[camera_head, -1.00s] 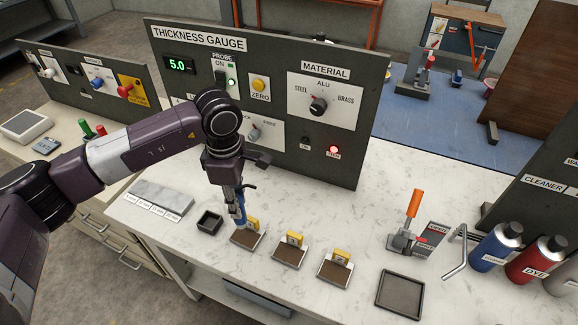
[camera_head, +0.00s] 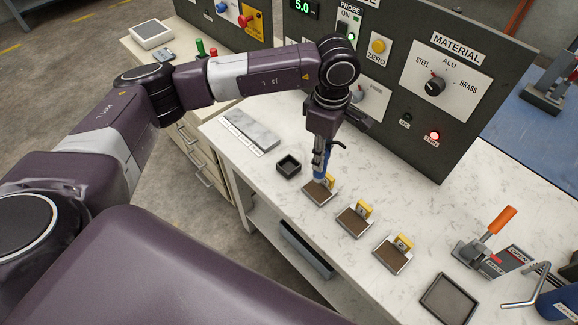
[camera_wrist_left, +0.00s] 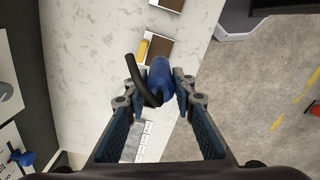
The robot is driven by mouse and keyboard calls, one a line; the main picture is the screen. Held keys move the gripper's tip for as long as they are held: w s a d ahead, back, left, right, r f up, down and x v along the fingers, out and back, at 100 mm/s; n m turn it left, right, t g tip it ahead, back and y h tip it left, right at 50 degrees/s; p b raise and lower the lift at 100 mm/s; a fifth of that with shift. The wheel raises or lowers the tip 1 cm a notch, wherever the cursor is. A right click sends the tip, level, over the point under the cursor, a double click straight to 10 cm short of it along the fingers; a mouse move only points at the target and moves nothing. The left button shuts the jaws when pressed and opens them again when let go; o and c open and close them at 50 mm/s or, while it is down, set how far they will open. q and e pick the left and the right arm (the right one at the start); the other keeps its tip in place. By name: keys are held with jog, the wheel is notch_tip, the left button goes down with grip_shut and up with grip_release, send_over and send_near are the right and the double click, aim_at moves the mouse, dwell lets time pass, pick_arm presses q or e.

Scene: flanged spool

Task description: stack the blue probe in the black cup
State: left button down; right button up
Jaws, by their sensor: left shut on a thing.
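My left gripper (camera_head: 322,160) points down over the bench and is shut on the blue probe (camera_head: 319,174). In the left wrist view the blue probe (camera_wrist_left: 161,78) sits between the two fingers (camera_wrist_left: 158,92), with a black curved cable at its side. In the head view the probe's lower end is at the leftmost brown plate; I cannot tell whether it touches. The small square black cup (camera_head: 288,167) stands on the bench just left of the probe and looks empty. I do not make out the cup in the wrist view. My right gripper is not in view.
Brown plates with yellow blocks stand in a row: the leftmost (camera_head: 318,194), a middle one (camera_head: 354,220) and a right one (camera_head: 391,258). A grey stepped block (camera_head: 250,131) lies left of the cup. The gauge panel (camera_head: 400,118) rises behind. A black tray (camera_head: 448,300) lies front right.

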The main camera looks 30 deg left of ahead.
pick_arm(q)
jog(key=shift+w, duration=0.1)
jog(key=w+a+r+n+b, duration=0.3)
jog(key=w+a+r+n, duration=0.1)
jog(key=a+r+n, duration=0.65)
notch_tip(320, 180, down, 18)
jog(key=m+p, duration=0.1)
jog(key=p, duration=0.2)
jog(key=shift+a, duration=0.25)
jog(key=shift+w+m, duration=0.1)
jog(key=shift+m, duration=0.15)
